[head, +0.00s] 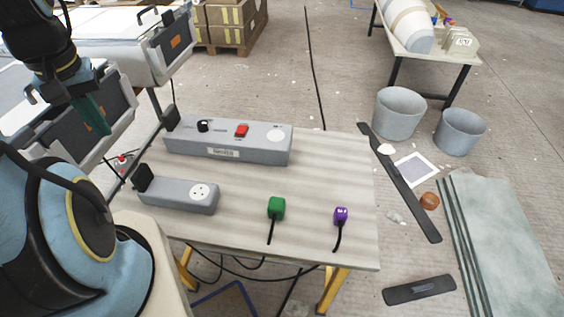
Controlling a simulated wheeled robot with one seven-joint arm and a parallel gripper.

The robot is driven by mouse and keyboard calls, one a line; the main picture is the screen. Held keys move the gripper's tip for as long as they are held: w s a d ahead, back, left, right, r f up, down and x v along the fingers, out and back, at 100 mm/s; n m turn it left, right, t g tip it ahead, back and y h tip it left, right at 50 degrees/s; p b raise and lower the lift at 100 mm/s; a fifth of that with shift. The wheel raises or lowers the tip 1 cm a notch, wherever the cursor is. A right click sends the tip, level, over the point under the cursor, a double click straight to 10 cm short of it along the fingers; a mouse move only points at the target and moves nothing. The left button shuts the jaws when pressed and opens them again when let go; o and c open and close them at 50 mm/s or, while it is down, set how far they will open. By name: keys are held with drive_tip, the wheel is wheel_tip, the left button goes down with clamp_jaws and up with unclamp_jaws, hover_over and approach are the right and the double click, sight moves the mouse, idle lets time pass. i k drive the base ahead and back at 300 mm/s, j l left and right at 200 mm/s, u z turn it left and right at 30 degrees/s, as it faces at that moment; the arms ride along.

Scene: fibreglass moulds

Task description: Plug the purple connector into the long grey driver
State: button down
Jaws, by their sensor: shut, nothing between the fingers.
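The purple connector (341,215) stands on the wooden table near its front right, with a black cable running toward the front edge. The long grey driver (270,150) lies along the back of the table; it has a black knob, a red switch and a pale round socket (275,136) at its right end. No plug shows in that socket. My gripper (97,118) is at the upper left, pointing down, away from the connector and left of the driver. Its teal fingers look closed together, with nothing seen between them.
A green connector (276,208) with a black cable stands left of the purple one. A shorter grey driver (178,195) with a round socket lies at the table's front left. The table (330,165) is bare between the drivers and connectors. Grey toolboxes (170,45) stand behind my gripper.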

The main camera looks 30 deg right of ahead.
sight(268, 143)
drive_tip(key=k+l+u, duration=0.1)
drive_tip(key=k+l, duration=0.7)
drive_tip(key=k, duration=0.15)
